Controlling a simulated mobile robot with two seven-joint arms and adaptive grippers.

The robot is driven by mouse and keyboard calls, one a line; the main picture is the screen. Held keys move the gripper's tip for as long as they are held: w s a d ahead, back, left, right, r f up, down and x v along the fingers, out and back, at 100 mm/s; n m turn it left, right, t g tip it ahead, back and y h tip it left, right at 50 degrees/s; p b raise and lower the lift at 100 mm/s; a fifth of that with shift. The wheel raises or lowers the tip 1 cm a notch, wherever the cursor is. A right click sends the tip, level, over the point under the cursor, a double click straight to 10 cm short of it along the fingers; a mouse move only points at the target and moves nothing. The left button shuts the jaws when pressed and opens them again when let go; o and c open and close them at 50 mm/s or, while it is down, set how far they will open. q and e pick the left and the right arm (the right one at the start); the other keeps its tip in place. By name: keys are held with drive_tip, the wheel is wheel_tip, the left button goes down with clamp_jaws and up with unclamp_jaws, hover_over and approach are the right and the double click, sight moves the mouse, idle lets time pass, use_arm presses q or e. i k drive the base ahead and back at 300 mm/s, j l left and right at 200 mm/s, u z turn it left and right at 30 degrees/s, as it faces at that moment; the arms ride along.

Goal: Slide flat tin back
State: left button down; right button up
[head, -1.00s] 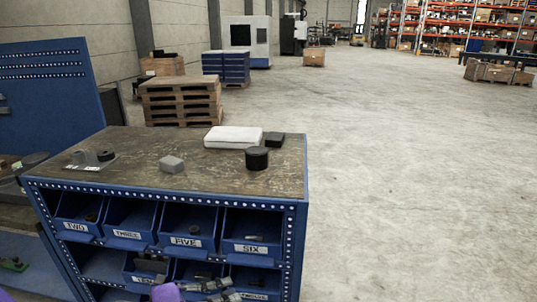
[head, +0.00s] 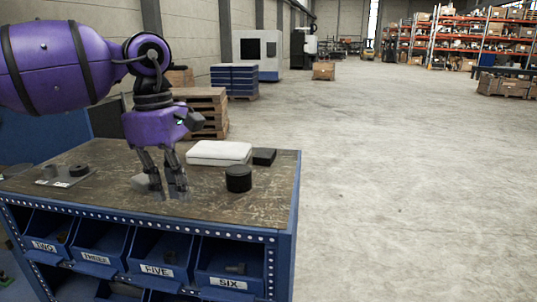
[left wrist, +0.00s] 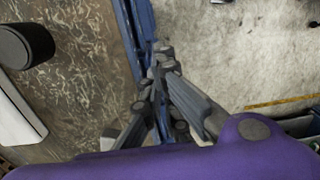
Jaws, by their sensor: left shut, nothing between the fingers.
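Which bench-top piece is the flat tin is not certain. A round black tin-like piece (head: 238,179) stands on the bench's right part; it also shows at upper left in the left wrist view (left wrist: 25,45). A dark flat box (head: 264,157) lies behind it, beside the white folded bundle (head: 219,151). My left gripper (head: 170,194) points down near the bench's front edge, left of the black piece and apart from it. Its fingers (left wrist: 160,62) are shut and empty. A grey block (head: 141,183) is partly hidden behind them. My right gripper is out of view.
The worn bench top (head: 200,203) is clear between the left gripper and the black round piece. A plate with small dark parts (head: 65,178) lies at left. Blue labelled bins (head: 165,255) sit under the front edge. Open floor (head: 400,210) lies right of the bench.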

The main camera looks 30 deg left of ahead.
sight(206, 153)
drive_tip(key=i, duration=1.2)
